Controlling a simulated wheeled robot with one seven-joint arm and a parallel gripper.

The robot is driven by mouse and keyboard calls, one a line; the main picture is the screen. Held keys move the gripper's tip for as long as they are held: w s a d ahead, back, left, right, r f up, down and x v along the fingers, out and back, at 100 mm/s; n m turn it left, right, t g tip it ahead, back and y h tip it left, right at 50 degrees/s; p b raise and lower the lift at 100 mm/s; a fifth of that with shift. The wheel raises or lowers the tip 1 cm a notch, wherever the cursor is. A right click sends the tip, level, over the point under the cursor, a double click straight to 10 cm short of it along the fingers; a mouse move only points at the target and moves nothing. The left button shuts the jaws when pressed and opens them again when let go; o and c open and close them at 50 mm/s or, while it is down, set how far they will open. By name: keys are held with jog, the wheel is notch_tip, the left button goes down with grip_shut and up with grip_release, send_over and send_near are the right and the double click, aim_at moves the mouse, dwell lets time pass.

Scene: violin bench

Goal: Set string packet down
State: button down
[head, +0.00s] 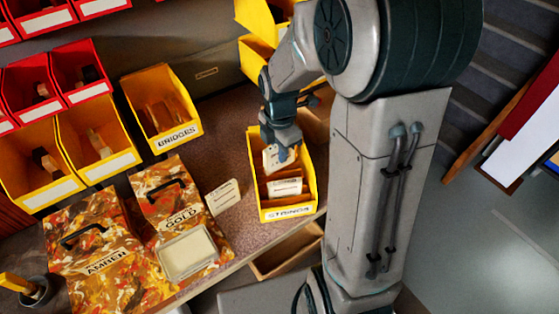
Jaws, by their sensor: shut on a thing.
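My gripper (284,150) points down into the back part of the yellow bin labelled STRINGS (289,213). It is shut on a pale string packet (273,160), which stands roughly upright inside the bin's outline. I cannot tell whether the packet touches the bin floor. Another pale packet (285,187) sits in the front part of the bin. A further small pale packet or card (222,197) is on the bench, left of the bin. The fingers partly hide the held packet.
A yellow BRIDGES bin (181,143) stands to the left. Patterned cases marked GOLD (183,221) and AMBER (105,262) lie at front left; a pale-lidded box (188,253) is on the GOLD one. Red bins (82,70) line the back left. An open drawer (287,252) is below the bench edge.

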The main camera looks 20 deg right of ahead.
aim_at(280, 167)
jog(key=shift+d+f, duration=0.1)
jog(key=shift+f, duration=1.8)
jog(key=shift+f+b, duration=0.4)
jog(key=shift+f, duration=0.1)
jog(key=c, duration=1.4)
grip_release()
jog(key=shift+r, duration=0.1)
